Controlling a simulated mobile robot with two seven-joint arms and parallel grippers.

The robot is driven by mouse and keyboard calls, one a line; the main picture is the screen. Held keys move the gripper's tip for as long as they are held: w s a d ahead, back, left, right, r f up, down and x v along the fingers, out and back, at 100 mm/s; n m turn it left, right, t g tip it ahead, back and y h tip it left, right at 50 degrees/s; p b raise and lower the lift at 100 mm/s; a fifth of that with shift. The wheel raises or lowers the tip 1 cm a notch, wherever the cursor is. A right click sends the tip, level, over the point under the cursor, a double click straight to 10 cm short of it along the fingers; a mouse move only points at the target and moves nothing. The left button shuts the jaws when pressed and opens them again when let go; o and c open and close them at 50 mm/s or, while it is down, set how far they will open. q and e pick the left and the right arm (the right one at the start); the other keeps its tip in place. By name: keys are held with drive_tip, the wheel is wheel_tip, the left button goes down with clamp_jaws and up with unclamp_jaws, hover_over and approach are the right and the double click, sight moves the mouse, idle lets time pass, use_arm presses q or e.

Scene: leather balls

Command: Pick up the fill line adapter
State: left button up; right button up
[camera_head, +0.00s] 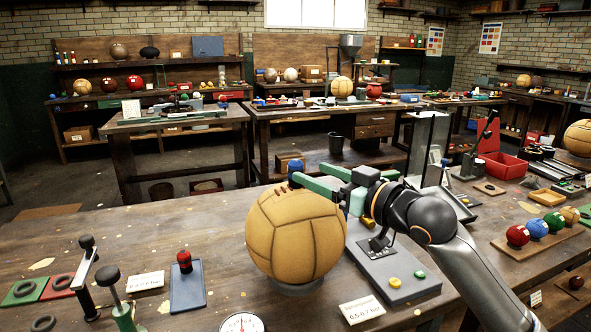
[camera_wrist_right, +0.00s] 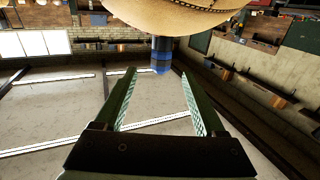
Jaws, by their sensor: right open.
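A small blue cylindrical piece, which looks like the fill line adapter (camera_head: 296,166), shows at the top of a tan leather ball (camera_head: 295,235) in the head view. In the right wrist view the blue adapter (camera_wrist_right: 162,52) stands against the ball (camera_wrist_right: 185,15), with a darker band on it. My right gripper (camera_head: 311,175) has green fingers and reaches in from the right over the ball. In the wrist view its open fingers (camera_wrist_right: 160,76) are empty, and the adapter appears just beyond the gap between their tips. My left gripper is not in view.
A grey press-like fixture (camera_head: 395,272) with yellow and green buttons stands right of the ball. A dial gauge (camera_head: 241,323), a blue plate with a red-topped knob (camera_head: 187,285) and black-knobbed levers (camera_head: 88,275) are in front and left. Several coloured balls (camera_head: 537,228) sit at right.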

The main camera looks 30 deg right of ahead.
sight(301, 169)
drive_tip(key=shift+w+a+f+p, duration=0.1)
drive_tip(key=shift+w+a+p, duration=0.1)
drive_tip(key=shift+w, duration=0.85)
drive_tip(key=shift+w+a+r+p, duration=0.1)
drive_tip(key=shift+w+a+p, duration=0.05)
drive_tip(key=shift+w, duration=0.85)
drive_tip(key=shift+w+a+f+p, duration=0.1)
drive_tip(key=shift+w+a+p, duration=0.1)
drive_tip(key=shift+w, duration=0.85)
clamp_jaws()
